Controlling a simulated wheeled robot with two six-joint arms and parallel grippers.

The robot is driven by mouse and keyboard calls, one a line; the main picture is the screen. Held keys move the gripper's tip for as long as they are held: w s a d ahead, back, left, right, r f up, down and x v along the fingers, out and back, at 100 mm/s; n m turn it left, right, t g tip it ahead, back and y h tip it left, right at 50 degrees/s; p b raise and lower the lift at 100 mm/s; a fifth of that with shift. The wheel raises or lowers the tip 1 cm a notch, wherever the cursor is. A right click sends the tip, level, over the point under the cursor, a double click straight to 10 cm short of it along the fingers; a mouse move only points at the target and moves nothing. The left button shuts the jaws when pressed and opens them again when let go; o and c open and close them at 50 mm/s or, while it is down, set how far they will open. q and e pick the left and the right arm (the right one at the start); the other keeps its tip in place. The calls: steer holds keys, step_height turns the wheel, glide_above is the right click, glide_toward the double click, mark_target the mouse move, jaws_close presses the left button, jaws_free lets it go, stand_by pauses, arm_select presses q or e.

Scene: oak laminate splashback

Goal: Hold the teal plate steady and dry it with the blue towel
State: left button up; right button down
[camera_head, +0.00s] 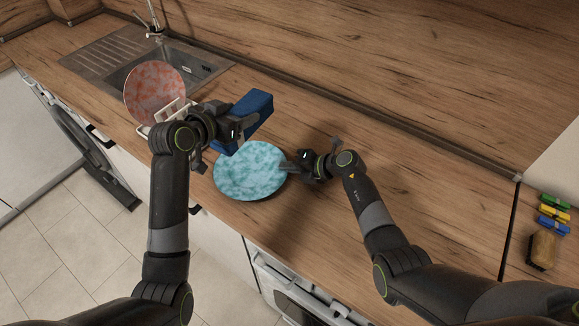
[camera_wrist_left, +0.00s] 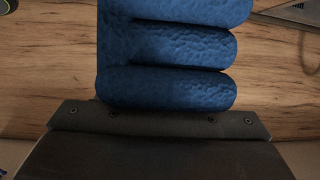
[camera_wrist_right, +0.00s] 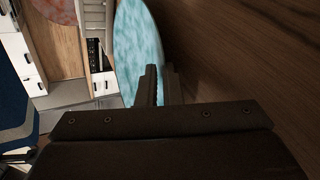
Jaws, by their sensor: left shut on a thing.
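The teal plate (camera_head: 250,171), mottled with pale patches, is near the counter's front edge. My right gripper (camera_head: 287,167) is at its right rim; in the right wrist view its two fingers are close together, on the rim of the plate (camera_wrist_right: 137,50). The blue towel (camera_head: 252,112) is a folded, thick bundle just above the plate in the picture. My left gripper (camera_head: 236,137) is shut on it, and the towel's folds (camera_wrist_left: 175,50) fill the middle of the left wrist view, hiding the fingertips. Towel and plate look apart.
A red-and-white plate (camera_head: 155,92) stands in a white rack (camera_head: 168,116) left of the towel, beside the sink (camera_head: 190,67). Green, yellow and blue clips (camera_head: 553,213) and a brush (camera_head: 542,249) lie at the far right. The counter behind the right arm is clear.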

arm_select(q)
steer(key=n+t+y, duration=0.1)
steer(key=n+y, duration=0.1)
glide_above(247, 177)
steer(key=w+a, duration=0.1)
steer(key=a, duration=0.1)
step_height(247, 177, down, 10)
steer(key=shift+d+f, duration=0.2)
steer(key=shift+f, duration=1.85)
steer(key=shift+f, duration=0.15)
steer(key=shift+f, duration=0.5)
steer(key=shift+w+a, duration=0.35)
steer(key=shift+a, duration=0.45)
steer(key=shift+s+d+f, duration=0.1)
steer(key=shift+s+d, duration=0.3)
steer(key=shift+d, duration=0.45)
steer(key=shift+s+d, duration=0.4)
steer(key=shift+d, duration=0.4)
